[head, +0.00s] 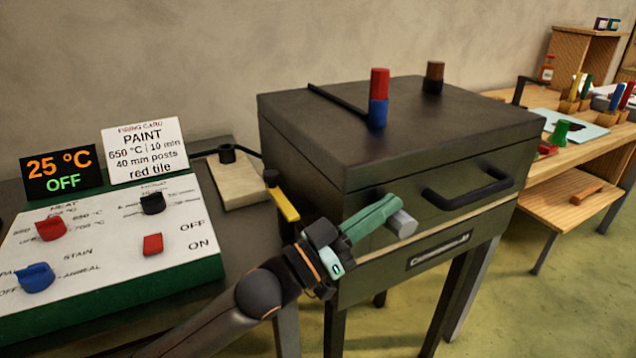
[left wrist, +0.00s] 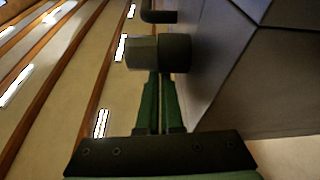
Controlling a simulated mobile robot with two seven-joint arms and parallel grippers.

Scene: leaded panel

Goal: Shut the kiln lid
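The dark grey kiln (head: 400,250) stands in the middle of the head view. Its lid (head: 430,125) lies level on the body, with a dark bar handle (head: 468,190) on its front. A pale strip runs along the seam below the lid; I cannot tell whether a small gap is there. My left gripper (head: 385,212) is in front of the kiln's left front corner, its green fingers together. A grey cylindrical knob (head: 402,225) is right by the fingertips, and also shows in the left wrist view (left wrist: 160,52). I see nothing between the fingers. My right gripper is out of view.
A red-and-blue post (head: 379,98) and a brown-and-black post (head: 434,77) stand on the lid. A control panel (head: 110,245) with switches is at left, its display reading 25 °C OFF. A wooden bench (head: 590,145) with tools is at right.

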